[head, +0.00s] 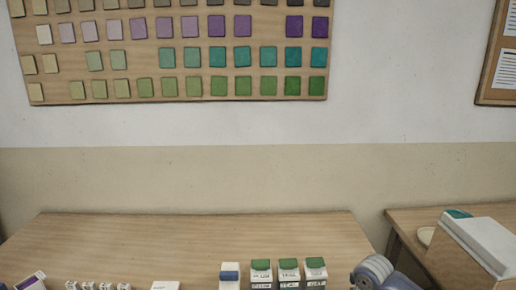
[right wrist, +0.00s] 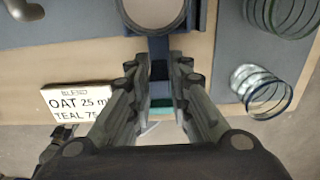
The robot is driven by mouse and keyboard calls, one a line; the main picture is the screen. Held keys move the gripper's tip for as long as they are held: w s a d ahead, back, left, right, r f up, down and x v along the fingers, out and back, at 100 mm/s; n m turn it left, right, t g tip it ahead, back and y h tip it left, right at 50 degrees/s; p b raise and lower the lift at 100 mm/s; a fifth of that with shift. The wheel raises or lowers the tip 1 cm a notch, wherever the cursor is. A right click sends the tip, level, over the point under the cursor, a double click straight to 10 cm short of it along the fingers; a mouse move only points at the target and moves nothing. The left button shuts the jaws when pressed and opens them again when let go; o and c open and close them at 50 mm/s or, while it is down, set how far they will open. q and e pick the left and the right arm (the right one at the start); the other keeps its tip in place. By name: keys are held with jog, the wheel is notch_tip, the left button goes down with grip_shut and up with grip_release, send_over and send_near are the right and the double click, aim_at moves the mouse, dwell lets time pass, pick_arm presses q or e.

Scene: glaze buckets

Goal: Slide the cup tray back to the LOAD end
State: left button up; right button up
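In the right wrist view, my right gripper (right wrist: 159,75) has its fingers drawn close together on either side of a narrow dark blue bar (right wrist: 158,52). The fingers appear to touch it. The bar seems to be the handle of the cup tray and runs up to a round cup (right wrist: 154,10) at the top edge. A teal patch (right wrist: 160,103) shows between the fingers. Most of the tray is cut off or hidden, and I cannot make out a LOAD mark. The left gripper shows in neither view.
A card (right wrist: 76,103) reading OAT 25, TEAL 75 lies left of the fingers. Clear ringed glass vessels (right wrist: 262,92) stand at right.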

jog(key=shift+o, duration=0.4)
notch_tip(320, 180, up, 7)
jog(key=p, duration=0.4)
jog(key=shift+p, duration=0.35)
